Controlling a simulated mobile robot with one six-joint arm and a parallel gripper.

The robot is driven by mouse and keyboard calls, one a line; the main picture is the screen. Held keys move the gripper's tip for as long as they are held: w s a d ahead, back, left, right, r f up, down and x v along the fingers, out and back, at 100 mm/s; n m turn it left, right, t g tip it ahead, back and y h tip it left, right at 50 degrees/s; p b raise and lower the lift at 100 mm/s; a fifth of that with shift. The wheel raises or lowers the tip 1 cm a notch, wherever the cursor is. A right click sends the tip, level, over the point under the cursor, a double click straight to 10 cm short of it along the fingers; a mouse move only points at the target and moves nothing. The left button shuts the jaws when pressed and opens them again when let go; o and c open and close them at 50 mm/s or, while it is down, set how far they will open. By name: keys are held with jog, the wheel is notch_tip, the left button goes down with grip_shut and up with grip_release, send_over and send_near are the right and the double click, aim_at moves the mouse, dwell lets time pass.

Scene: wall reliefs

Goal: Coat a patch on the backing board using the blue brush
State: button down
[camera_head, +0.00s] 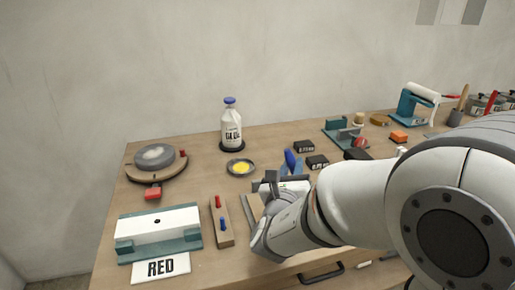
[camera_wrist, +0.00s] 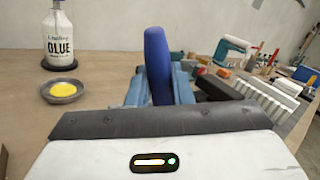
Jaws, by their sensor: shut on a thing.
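My gripper (camera_head: 284,176) is shut on the blue brush (camera_head: 290,159), whose thick blue handle sticks up from between the fingers. In the wrist view the handle (camera_wrist: 158,65) stands nearly upright between my blue fingers; the bristles are hidden. A small grey dish (camera_head: 231,173) with yellow contents (camera_head: 241,167) sits on the bench, left of my gripper and apart from it. It also shows in the wrist view (camera_wrist: 62,92). A flat pale-edged panel (camera_head: 250,209) lies partly under my arm; I cannot tell whether it is the backing board.
A glue bottle (camera_head: 231,130) stands behind the dish. A round turntable (camera_head: 155,159) is at the left. Dark blocks (camera_head: 304,147) and tools crowd the right.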

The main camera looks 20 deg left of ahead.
jog(key=shift+w+d, duration=0.4)
jog(key=shift+d, duration=0.4)
jog(key=r, duration=0.1)
jog(key=r+p, duration=0.1)
jog(key=r, duration=0.1)
jog(key=shift+w+d+r, duration=0.15)
jog(key=shift+d+r, duration=0.05)
jog(key=shift+d, duration=0.2)
jog(key=shift+w+r+p, duration=0.2)
jog(key=shift+r+p, duration=0.4)
jog(key=shift+p, duration=0.15)
jog(key=shift+s+r+p, duration=0.1)
jog(key=shift+r+p, duration=1.05)
jog(key=shift+r, duration=0.65)
jog(key=shift+a, duration=0.1)
